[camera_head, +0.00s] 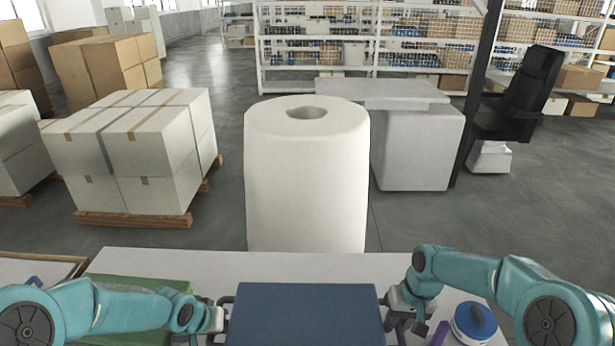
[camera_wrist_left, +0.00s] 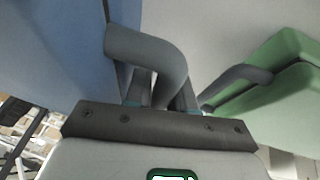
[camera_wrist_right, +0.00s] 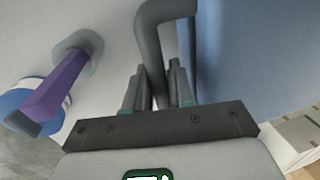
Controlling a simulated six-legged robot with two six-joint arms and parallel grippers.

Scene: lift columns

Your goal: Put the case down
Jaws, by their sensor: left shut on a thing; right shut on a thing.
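The blue case (camera_head: 305,315) is at the bottom middle of the head view, between my two arms. It has a dark grey handle on each side. My left gripper (camera_head: 217,318) is shut on the left handle (camera_wrist_left: 150,50), with the blue side at the left of the left wrist view. My right gripper (camera_head: 397,305) is shut on the right handle (camera_wrist_right: 155,40), with the blue side at the right of the right wrist view. The case's underside is hidden, so I cannot tell whether it touches the table.
A pale table (camera_head: 300,265) lies below. A green case (camera_head: 150,275) with a handle stands left of the blue case. A blue-lidded white tub (camera_head: 474,325) and a purple object (camera_head: 440,333) are at the right. A big white roll (camera_head: 305,185) stands behind the table.

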